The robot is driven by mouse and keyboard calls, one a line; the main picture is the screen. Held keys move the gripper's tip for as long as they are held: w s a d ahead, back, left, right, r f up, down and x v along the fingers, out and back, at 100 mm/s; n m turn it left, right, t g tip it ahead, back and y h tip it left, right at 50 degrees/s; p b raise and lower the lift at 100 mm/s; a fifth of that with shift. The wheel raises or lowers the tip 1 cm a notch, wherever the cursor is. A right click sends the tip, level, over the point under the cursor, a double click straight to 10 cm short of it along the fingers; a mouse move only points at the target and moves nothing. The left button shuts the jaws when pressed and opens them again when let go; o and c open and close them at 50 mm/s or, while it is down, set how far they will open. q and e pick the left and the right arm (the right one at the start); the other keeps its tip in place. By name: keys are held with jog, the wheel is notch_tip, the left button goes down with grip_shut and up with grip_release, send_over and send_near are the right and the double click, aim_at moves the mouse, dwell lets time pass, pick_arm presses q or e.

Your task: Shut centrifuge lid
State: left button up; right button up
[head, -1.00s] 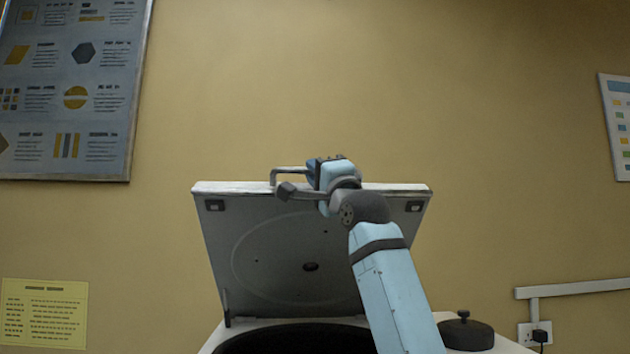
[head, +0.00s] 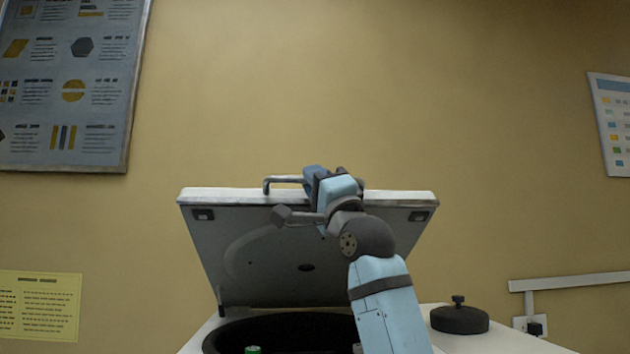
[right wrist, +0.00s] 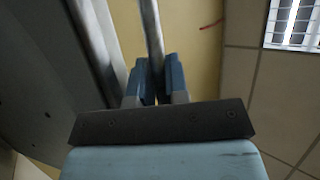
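The centrifuge lid (head: 270,262) is a grey square panel with a white edge, hinged at the back and tilted open above the white centrifuge body (head: 200,335). A metal bar handle (head: 275,181) stands out from its upper edge. My right gripper (head: 312,176) is at the top edge of the lid. In the right wrist view the blue fingers of the gripper (right wrist: 155,80) stand on either side of the handle bar (right wrist: 151,35), closed around it. The lid panel also shows at the left of that view (right wrist: 40,85). My left gripper is out of view.
The dark round chamber (head: 290,330) lies open below the lid, with a green-capped tube (head: 252,350) in it. A black knobbed disc (head: 460,317) sits at the right. A wall socket (head: 530,326) and posters are on the wall behind.

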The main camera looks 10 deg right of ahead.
jog(key=shift+o, duration=0.7)
jog(key=v, duration=1.4)
jog(key=shift+a, duration=0.1)
